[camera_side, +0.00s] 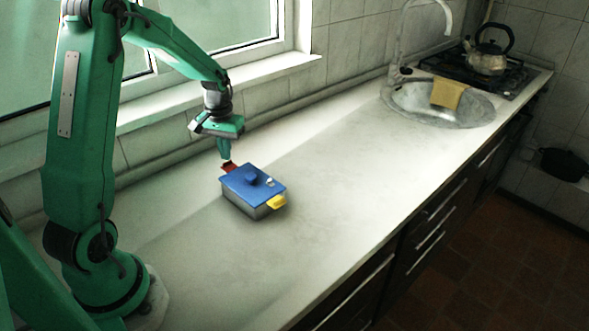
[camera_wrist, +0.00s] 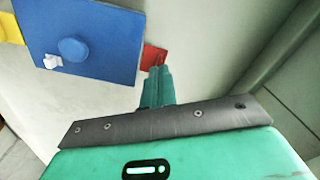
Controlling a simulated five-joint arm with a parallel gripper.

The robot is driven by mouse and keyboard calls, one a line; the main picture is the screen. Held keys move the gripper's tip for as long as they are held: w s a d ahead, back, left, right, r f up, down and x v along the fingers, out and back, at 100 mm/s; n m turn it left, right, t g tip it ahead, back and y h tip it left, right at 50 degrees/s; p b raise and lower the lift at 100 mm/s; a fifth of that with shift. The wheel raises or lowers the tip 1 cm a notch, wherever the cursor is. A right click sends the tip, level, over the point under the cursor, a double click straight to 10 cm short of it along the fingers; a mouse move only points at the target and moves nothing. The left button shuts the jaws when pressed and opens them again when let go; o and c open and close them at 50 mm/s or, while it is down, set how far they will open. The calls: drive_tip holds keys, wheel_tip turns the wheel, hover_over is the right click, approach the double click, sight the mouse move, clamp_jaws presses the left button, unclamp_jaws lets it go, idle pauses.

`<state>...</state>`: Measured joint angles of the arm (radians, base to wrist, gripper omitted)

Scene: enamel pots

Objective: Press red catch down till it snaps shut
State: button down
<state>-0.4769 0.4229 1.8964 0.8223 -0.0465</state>
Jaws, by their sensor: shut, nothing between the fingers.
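A metal box (camera_side: 246,208) with a blue lid (camera_side: 254,184) stands on the worktop. The lid has a round blue knob and a small white part; it also shows in the wrist view (camera_wrist: 98,22). The red catch (camera_side: 229,167) sticks out from the box's far left side, and it also shows in the wrist view (camera_wrist: 153,54). A yellow catch (camera_side: 277,202) is on the opposite side. My gripper (camera_side: 225,157) is shut and empty, pointing down with its tips at the red catch. In the wrist view the fingertips (camera_wrist: 160,70) overlap the catch's near edge; I cannot tell whether they touch.
The white worktop (camera_side: 340,180) is clear around the box. The tiled wall and window sill (camera_side: 220,90) run behind my arm. A sink (camera_side: 440,103) with a yellow cloth and a stove with a kettle (camera_side: 488,60) are far off at the right.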

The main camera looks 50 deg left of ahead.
sight(228, 166)
drive_tip(key=shift+f, duration=1.3)
idle(0.5)
drive_tip(key=shift+r, duration=0.15)
idle(0.4)
drive_tip(key=shift+r, duration=3.35)
drive_tip(key=s+d+r+m+t, duration=0.3)
drive_tip(key=s+d+r, duration=0.3)
drive_tip(key=d+r, duration=0.55)
drive_tip(key=s+d+r+m+t, duration=0.1)
drive_tip(key=s+d+m+t, duration=0.1)
drive_tip(key=s+d, duration=0.6)
drive_tip(key=shift+s+d+r+m+t, duration=0.15)
drive_tip(key=shift+s+d+m+t, duration=0.25)
drive_tip(key=shift+s, duration=0.7)
